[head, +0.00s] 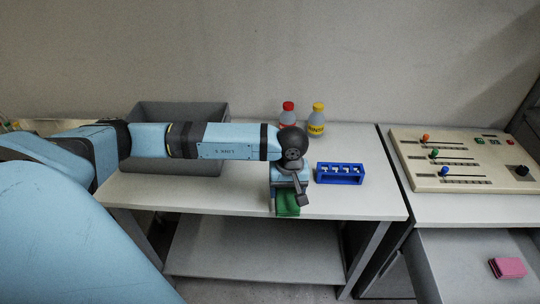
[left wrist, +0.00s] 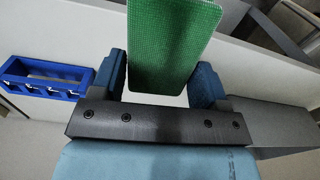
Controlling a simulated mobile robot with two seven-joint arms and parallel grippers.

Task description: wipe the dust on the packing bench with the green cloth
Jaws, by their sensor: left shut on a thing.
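The green cloth (head: 287,204) is a folded block at the front middle of the pale packing bench (head: 235,201). My left gripper (head: 288,190) points down at the bench and is shut on the cloth. In the left wrist view the cloth (left wrist: 172,45) sits between the two blue fingers of the gripper (left wrist: 160,68). I cannot tell whether the cloth touches the bench top. No dust can be made out on the bench; my arm hides part of its top. My right gripper is not in view.
A blue rack (head: 340,174) stands just right of the gripper. Red-capped (head: 288,113) and yellow-capped (head: 317,120) bottles stand behind. A grey bin (head: 178,112) is behind my arm.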

